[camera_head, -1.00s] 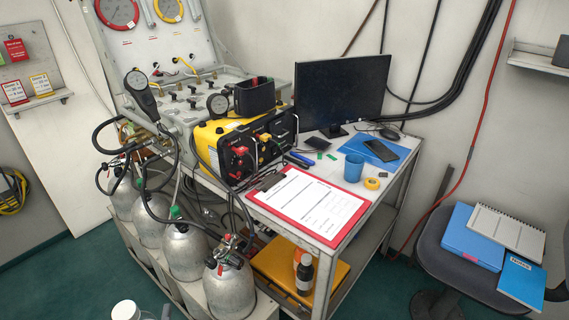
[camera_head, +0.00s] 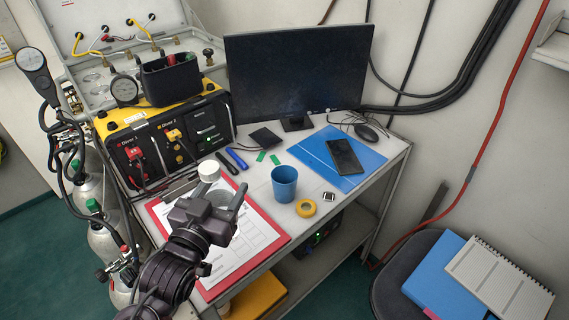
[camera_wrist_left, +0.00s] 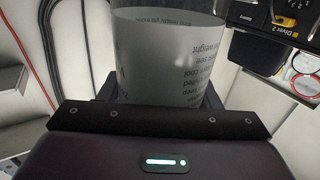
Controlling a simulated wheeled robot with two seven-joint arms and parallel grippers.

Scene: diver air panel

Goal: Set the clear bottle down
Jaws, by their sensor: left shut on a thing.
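My left gripper (camera_head: 216,210) is shut on the clear bottle (camera_head: 209,174), which has a white cap. In the head view the bottle appears in front of the red clipboard (camera_head: 269,239) with its printed sheet; I cannot tell how high above it the bottle is. The bottle's lower part is hidden by the gripper in the head view. My right gripper is not in view.
On the table stand a blue cup (camera_head: 285,184), yellow tape roll (camera_head: 306,208), phone (camera_head: 343,156) on a blue folder (camera_head: 318,152), and a monitor (camera_head: 295,70). A yellow-black diver panel (camera_head: 165,145) stands at the left.

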